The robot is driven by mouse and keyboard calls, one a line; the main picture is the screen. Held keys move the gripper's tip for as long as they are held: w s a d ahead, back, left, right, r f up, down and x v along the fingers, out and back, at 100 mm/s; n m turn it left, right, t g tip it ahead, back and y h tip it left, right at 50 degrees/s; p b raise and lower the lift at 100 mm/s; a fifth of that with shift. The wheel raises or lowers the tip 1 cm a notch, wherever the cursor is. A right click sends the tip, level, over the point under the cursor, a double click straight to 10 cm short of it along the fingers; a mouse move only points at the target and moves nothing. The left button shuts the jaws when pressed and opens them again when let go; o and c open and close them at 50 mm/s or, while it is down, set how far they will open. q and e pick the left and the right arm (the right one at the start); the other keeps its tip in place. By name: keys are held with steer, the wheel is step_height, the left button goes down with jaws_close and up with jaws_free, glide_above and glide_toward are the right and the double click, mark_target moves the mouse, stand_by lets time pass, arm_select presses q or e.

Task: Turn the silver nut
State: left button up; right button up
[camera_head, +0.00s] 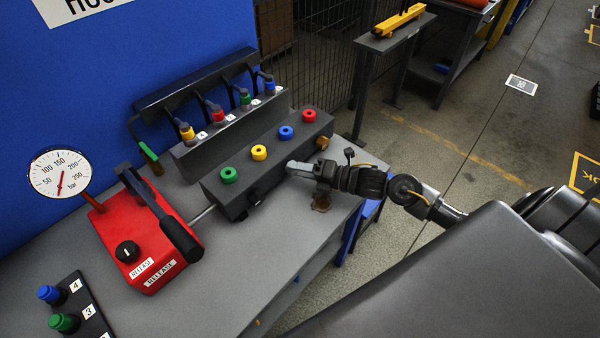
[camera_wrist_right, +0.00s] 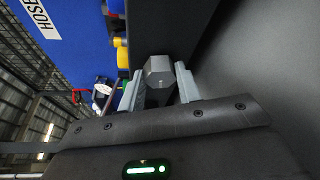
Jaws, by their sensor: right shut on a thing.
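The silver nut (camera_wrist_right: 158,72) is a grey hexagonal head seen end-on in the right wrist view. It sits between the two fingers of my right gripper (camera_wrist_right: 157,84), which is shut on it. In the head view my right gripper (camera_head: 294,167) reaches in from the right to the front face of the dark block (camera_head: 223,198). The nut itself cannot be made out there, as the fingers cover it. My left gripper is in neither view.
Green, yellow, blue and red rings (camera_head: 259,153) top the block. Coloured hose couplings (camera_head: 217,115) hang behind it. A red hand pump (camera_head: 144,246) with a dark lever and a round gauge (camera_head: 60,173) stands left.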

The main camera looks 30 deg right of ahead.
steer(key=shift+f+m+y+b, duration=0.1)
steer(key=shift+m+y+b, duration=0.25)
steer(key=shift+m, duration=0.35)
steer(key=o, duration=1)
steer(key=shift+c, duration=0.2)
steer(key=shift+d, duration=0.15)
steer(key=b+v, duration=0.3)
steer(key=v, duration=0.6)
steer(key=shift+s+d+f, duration=0.1)
steer(key=shift+s, duration=0.15)
steer(key=shift+s+d, duration=0.35)
steer(key=shift+s, duration=0.05)
